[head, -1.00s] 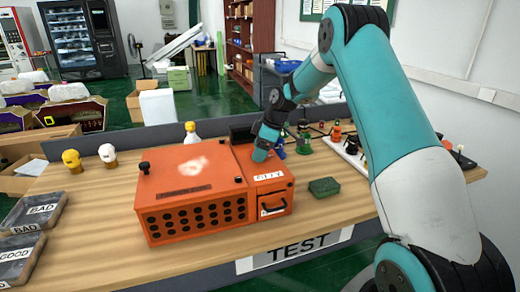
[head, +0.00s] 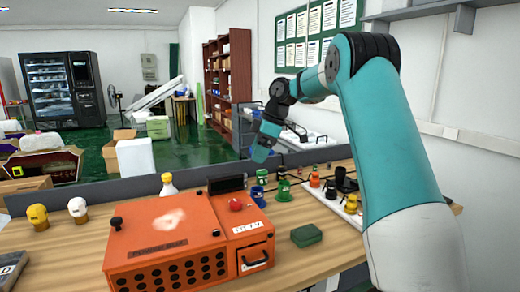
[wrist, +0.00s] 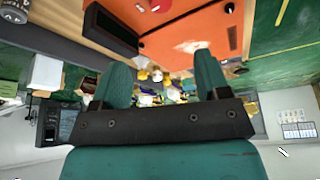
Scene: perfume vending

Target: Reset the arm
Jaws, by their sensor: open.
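My gripper (head: 262,150) is raised in the air above and behind the orange machine (head: 165,240). In the wrist view my gripper (wrist: 163,78) shows two teal fingers spread apart with nothing between them. The orange machine also shows at the top of the wrist view (wrist: 190,32). A red button (head: 236,204) sits on top of its right part, clear of the gripper. The label and handle on the machine's right front are in sight.
A green block (head: 306,236) lies right of the machine. Blue (head: 258,196) and green (head: 283,190) bottles stand behind it. A white tray (head: 335,203) holds several small items at right. Yellow-capped (head: 38,217) and white (head: 78,210) heads stand at left. A low grey partition edges the table.

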